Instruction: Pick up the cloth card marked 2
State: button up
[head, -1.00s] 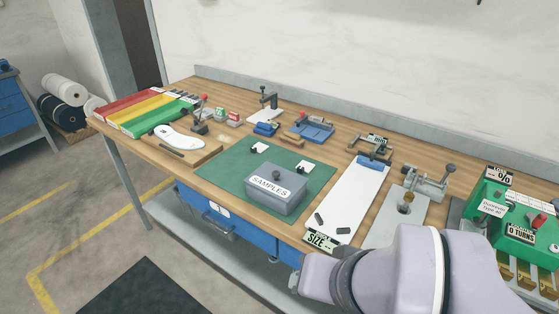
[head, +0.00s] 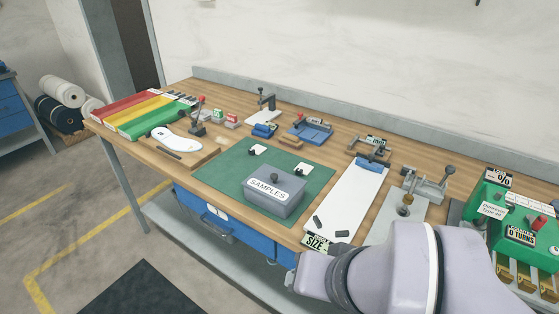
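Two small white cards with dark spots lie on the green mat (head: 222,176): one card (head: 256,151) near its back edge, the other card (head: 302,169) nearer its right side. They are too small for any number to be read, so I cannot tell which is marked 2. A grey box labelled SAMPLES (head: 285,205) stands on the mat in front of them, with a dark knob on its lid. My pale arm fills the lower right, over the bench's front edge. I cannot make out gripper fingers.
A white board (head: 350,205) with a blue clamp lies right of the mat. A green machine (head: 487,205) stands at the far right. A white insole (head: 176,139) and coloured trays (head: 138,112) are at the left. Small fixtures line the back.

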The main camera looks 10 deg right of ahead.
aim_at(257, 149)
jog(key=i+j+z, duration=0.3)
jog(key=j, duration=0.25)
jog(key=i+j+z, duration=0.35)
jog(key=j, duration=0.3)
jog(key=i+j+z, duration=0.3)
jog(key=j, duration=0.45)
jog(key=i+j+z, duration=0.15)
jog(key=j, duration=0.2)
jog(key=i, duration=0.05)
